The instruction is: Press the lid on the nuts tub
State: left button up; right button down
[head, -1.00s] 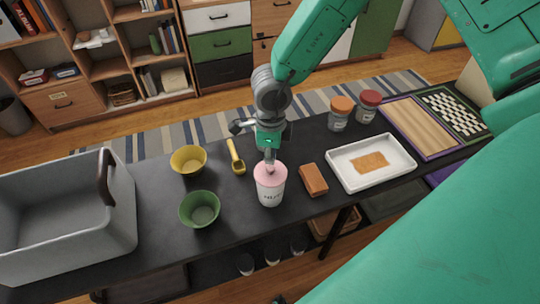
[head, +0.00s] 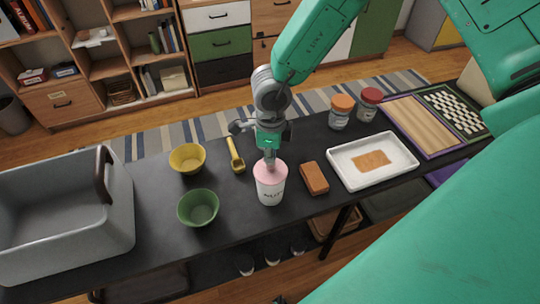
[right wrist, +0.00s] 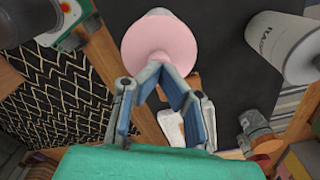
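The nuts tub (head: 270,193) is a white cup-shaped container with dark lettering. It stands upright on the black table. The pink lid (head: 261,172) lies over its mouth and looks roughly level; whether it is fully seated I cannot tell. My right gripper (head: 270,163) points down over the lid, its fingertips at the lid's top. In the right wrist view the fingers of this gripper (right wrist: 161,70) converge with their tips together, in front of the round pink lid (right wrist: 158,40). Nothing shows held between them. My left gripper is not in view.
Left of the tub are a green bowl (head: 198,209), a yellow bowl (head: 188,158) and a yellow scoop (head: 236,157). A grey bin (head: 70,240) stands far left. A brown block (head: 314,178), white tray (head: 345,176) and two jars (head: 339,116) (head: 367,106) are on the right.

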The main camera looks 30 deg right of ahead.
jog(key=shift+f, duration=0.15)
dwell(0.5)
jog(key=shift+f, duration=0.25)
jog(key=shift+r, duration=0.1)
dwell(0.3)
notch_tip(320, 180, up, 5)
jog(key=p, duration=0.4)
jog(key=shift+f+p, duration=0.2)
jog(key=shift+p, duration=0.1)
jog(key=shift+r+p, duration=0.65)
jog(key=shift+r, duration=0.5)
